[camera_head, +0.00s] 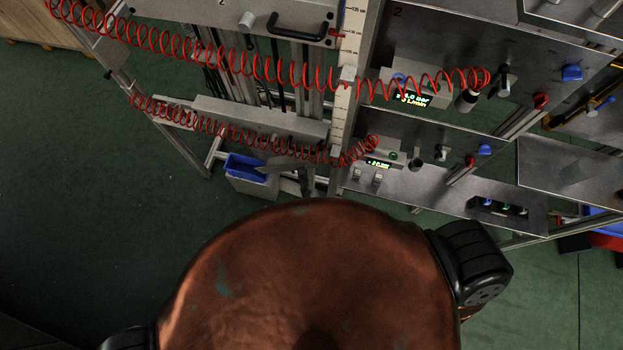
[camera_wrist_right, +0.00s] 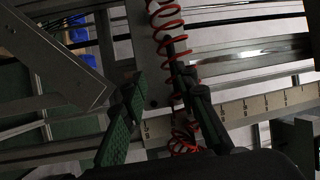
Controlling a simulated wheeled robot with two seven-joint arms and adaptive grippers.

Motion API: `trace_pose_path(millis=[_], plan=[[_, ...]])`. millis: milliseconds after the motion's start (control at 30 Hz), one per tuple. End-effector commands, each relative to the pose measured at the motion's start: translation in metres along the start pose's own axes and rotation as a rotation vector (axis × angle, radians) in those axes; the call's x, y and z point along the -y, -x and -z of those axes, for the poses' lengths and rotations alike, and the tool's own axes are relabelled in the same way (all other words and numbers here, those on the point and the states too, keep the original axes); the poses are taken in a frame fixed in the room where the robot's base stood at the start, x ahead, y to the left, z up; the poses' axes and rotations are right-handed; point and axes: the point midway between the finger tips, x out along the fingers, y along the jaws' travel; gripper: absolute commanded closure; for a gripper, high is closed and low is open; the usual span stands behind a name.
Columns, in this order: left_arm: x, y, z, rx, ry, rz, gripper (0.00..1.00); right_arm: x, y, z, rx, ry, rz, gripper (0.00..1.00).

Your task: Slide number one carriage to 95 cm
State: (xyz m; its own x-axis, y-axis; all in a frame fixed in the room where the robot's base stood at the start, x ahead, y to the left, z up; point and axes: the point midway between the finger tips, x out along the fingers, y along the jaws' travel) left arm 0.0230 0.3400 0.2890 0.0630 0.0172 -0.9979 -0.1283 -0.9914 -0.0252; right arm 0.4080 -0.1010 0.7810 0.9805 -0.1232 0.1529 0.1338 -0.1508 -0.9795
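A lower grey carriage plate (camera_head: 258,119) lies left of the vertical scale (camera_head: 344,100) in the head view. I cannot read a number on it, so I cannot confirm it is number one. The scale also crosses the right wrist view (camera_wrist_right: 262,107); its lower values are too small to read. My right gripper (camera_wrist_right: 165,82) is open in the wrist view, its fingers apart, with a red coiled hose (camera_wrist_right: 172,45) and a pale plate beyond them. Whether a handle lies between the fingers is unclear. In the head view the gripper is small and partly hidden (camera_head: 303,175). My left gripper is out of view.
The carriage marked 2 (camera_head: 232,9) with a black handle (camera_head: 298,27) is higher up. Red coiled hoses run to panels with lit displays (camera_head: 412,98) and blue and red knobs. A blue bin (camera_head: 245,168) stands below. The green floor at left is clear.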

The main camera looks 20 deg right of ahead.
Motion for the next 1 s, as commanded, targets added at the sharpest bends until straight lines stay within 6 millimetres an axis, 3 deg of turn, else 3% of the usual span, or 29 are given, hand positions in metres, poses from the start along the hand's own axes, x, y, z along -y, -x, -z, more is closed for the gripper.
trace_pose_path(millis=[700,1000], plan=[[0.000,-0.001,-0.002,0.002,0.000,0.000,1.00,-0.131,0.030,-0.009,0.302,0.421,-0.143,0.73],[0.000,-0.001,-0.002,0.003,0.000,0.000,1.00,-0.166,0.043,-0.008,0.384,0.516,-0.188,0.73]])
